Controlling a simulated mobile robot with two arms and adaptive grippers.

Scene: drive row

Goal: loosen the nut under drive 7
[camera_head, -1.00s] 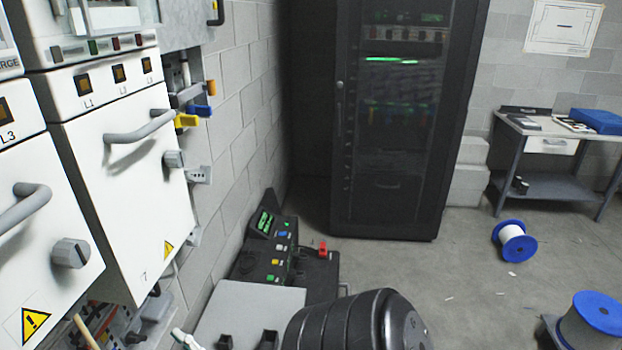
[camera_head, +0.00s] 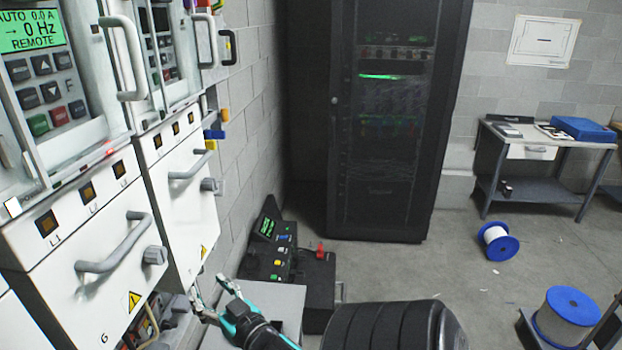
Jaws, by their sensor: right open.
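The white cover of what looks like drive 7 (camera_head: 180,205) hangs on the left wall, with a grey handle, a knob and a yellow warning sign. The number on it is too small to read now. The nut under it cannot be made out. My right gripper (camera_head: 207,287), dark with teal parts and pale fingers, is open and empty at the lower left. In the picture it is just below that cover's lower edge; I cannot tell the depth between them. My left gripper is not in view.
A nearer drive (camera_head: 90,240) with a lit green display fills the left. Below are a grey box (camera_head: 285,298) and a dark control panel (camera_head: 268,255). A black rack (camera_head: 392,120) stands behind. A bench (camera_head: 545,152) and blue-white spools (camera_head: 497,241) are on the right.

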